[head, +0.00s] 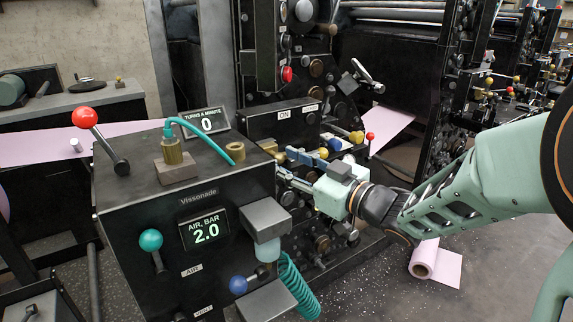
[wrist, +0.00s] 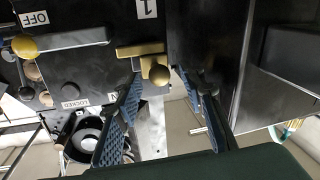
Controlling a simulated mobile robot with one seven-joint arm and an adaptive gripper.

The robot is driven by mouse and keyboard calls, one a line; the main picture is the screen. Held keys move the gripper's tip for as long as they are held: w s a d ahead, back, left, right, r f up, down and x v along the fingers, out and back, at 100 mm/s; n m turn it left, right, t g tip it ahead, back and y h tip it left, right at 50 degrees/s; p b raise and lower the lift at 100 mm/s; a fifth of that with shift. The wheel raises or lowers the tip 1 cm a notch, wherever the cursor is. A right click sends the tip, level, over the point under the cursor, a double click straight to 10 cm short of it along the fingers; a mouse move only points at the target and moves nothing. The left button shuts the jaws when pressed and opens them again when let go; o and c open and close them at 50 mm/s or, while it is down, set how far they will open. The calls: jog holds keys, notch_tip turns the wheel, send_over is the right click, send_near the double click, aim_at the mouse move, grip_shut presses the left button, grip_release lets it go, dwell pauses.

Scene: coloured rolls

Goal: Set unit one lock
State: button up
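The unit one lock (wrist: 128,52) is a brass bar with a rounded brass knob on a black panel, below a plate marked "1". A "LOCKED" label (wrist: 74,103) sits lower left of it in the wrist view. My gripper (wrist: 170,82) is open, its two blue fingers apart. In the wrist view the brass knob shows between the fingertips; I cannot tell whether they touch it. In the head view my gripper (head: 281,162) reaches left toward the press panel beside brass parts. The lock's far side is hidden.
A yellow-knobbed lever (wrist: 70,41) by an "OFF" label is left of the lock. The Vissonade console (head: 190,190) with red, teal and blue knobs stands close left of my gripper. A pink roll (head: 424,262) lies on the floor at right.

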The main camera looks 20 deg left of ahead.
grip_shut()
dwell(0.3)
jog(key=shift+w, duration=0.1)
jog(key=shift+w+d+p, duration=0.95)
jog(key=shift+w+d, duration=0.8)
jog(key=shift+w, duration=0.3)
grip_release()
